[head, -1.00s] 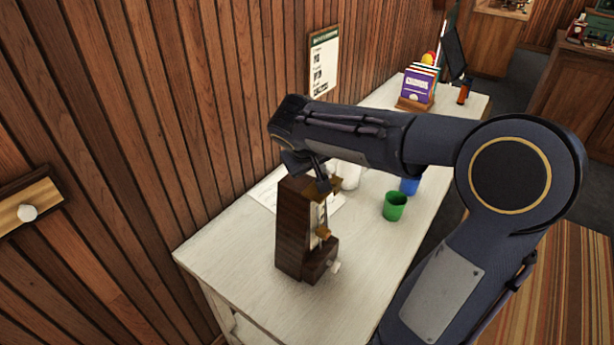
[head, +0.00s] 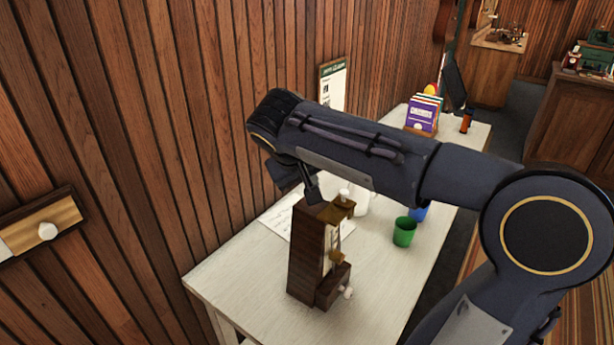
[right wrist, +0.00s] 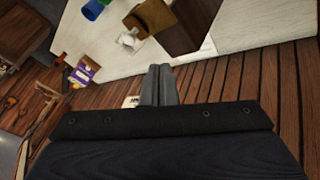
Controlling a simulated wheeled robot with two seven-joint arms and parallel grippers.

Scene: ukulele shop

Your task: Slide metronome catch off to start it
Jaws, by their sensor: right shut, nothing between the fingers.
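The metronome (head: 307,255) is a dark wooden tower standing upright on the white table. A brass piece (head: 340,210) sits at its upper front, and it shows in the right wrist view (right wrist: 153,17); I cannot tell if this is the catch. A brass weight (head: 337,257) is on its front, and a white knob (head: 347,292) is low down. My right gripper (head: 315,197) is shut and empty, close to the metronome's top on the wall side. Its closed fingers (right wrist: 158,85) point at the metronome (right wrist: 178,25) in the wrist view. Touching is unclear. My left gripper is not in view.
A white object (head: 358,202) and a paper sheet (head: 280,221) lie nearer. A plank wall (head: 150,130) runs along the left.

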